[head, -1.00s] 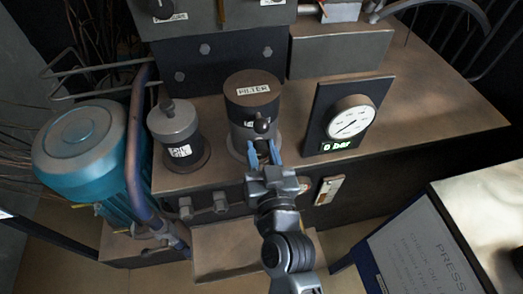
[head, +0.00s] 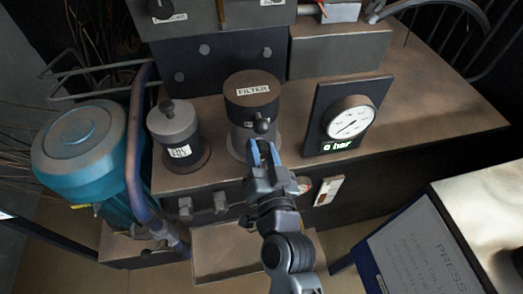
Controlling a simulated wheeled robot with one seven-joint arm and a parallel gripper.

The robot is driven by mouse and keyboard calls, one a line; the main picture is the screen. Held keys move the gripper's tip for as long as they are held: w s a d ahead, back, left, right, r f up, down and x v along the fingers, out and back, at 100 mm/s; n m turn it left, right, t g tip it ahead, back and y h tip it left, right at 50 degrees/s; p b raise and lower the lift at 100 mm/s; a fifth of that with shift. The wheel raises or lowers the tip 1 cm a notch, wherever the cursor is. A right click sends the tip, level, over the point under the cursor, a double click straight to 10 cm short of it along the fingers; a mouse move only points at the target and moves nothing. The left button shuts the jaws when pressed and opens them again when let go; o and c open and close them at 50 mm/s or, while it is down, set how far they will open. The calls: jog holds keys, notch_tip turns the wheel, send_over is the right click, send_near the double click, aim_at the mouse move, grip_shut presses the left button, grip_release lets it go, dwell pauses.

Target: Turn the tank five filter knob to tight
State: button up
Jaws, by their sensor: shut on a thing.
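The filter (head: 252,98) is a dark upright cylinder with a white FILTER label on top, standing on the brown bench. Its black knob (head: 262,126) is on the front side, with a rounded end facing me. My gripper (head: 263,150) is just below the knob's rounded end, its two blue fingers close together and pointing at the filter. The fingers are shut on the lower part of the knob, which is mostly hidden between them. The knob's tight marking cannot be read. No tank number is readable on the filter.
A smaller grey canister (head: 174,130) stands left of the filter. A dial gauge (head: 350,119) showing 0 bar stands close on the right. A teal motor (head: 80,150) is at far left. A sign marked PRESS (head: 425,250) is at lower right. The bench's right end is clear.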

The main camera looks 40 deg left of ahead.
jog(key=o, duration=1)
jog(key=shift+o, duration=0.2)
jog(key=b+v, duration=0.2)
jog(key=v, duration=0.6)
